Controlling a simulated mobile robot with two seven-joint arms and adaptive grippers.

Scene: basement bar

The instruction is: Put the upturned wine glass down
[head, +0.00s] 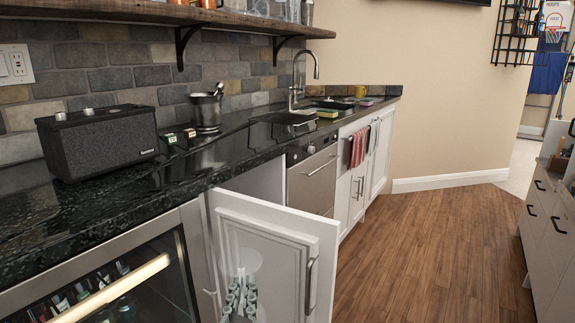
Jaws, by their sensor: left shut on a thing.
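My left gripper (239,292) is low in the head view, in front of the open white cabinet door (290,250). It is shut on the wine glass (239,262), whose pale, see-through outline shows just above the fingers. The glass is faint against the white door, so its exact tilt is hard to tell. The glass and gripper are below the level of the black countertop (225,155). My right gripper is out of view.
A black speaker (98,143) and a metal bucket (207,112) stand on the counter. The counter between the bucket and the sink tap (296,85) looks mostly clear. A glass-fronted bottle fridge (150,275) is at lower left. Wooden floor (420,240) is open at right.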

